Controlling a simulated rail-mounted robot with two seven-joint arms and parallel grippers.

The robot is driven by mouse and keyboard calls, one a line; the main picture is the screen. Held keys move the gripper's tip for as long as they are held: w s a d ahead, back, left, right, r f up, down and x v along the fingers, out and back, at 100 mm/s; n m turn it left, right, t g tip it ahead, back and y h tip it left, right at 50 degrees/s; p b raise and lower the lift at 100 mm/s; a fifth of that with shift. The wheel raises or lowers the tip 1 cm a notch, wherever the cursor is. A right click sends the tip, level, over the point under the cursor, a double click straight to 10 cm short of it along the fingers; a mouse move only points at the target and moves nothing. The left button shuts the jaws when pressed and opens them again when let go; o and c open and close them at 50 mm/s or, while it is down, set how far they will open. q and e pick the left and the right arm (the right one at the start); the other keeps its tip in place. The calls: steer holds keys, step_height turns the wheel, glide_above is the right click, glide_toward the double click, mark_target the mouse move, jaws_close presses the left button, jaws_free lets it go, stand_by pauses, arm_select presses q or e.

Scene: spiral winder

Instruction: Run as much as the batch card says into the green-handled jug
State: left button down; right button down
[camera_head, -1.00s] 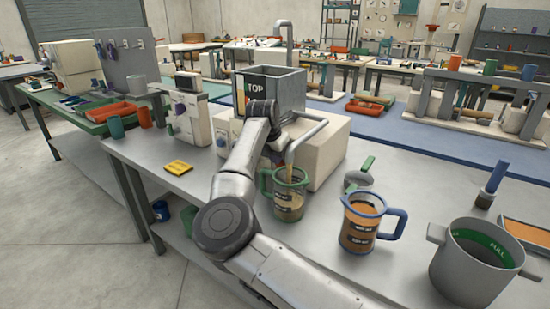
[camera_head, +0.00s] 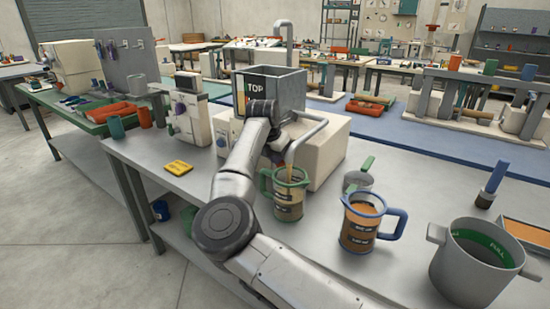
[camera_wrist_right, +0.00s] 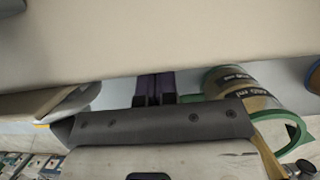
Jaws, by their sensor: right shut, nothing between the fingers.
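The green-handled jug (camera_head: 289,197) stands upright on the grey bench under the spout (camera_head: 304,141). A brown stream (camera_head: 288,176) runs from the spout into it, and brown liquid is in it. The jug and stream also show in the right wrist view (camera_wrist_right: 242,88). Its markings are too small to read. The yellow card (camera_head: 178,168) lies flat at the left; its writing is unreadable. My right gripper (camera_wrist_right: 155,90) is shut and empty by the dispenser's front, left of the jug. Its fingertips and what they touch are mostly hidden. My left gripper is not in view.
The grey tank (camera_head: 278,88) marked TOP sits on the pale dispenser body (camera_head: 330,145).

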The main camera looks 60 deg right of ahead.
steer(key=shift+s+d+f, duration=0.1)
steer(key=shift+d+f, duration=0.1)
steer(key=shift+f, duration=0.2)
steer(key=p+v, duration=0.6)
steer(key=v, duration=0.5)
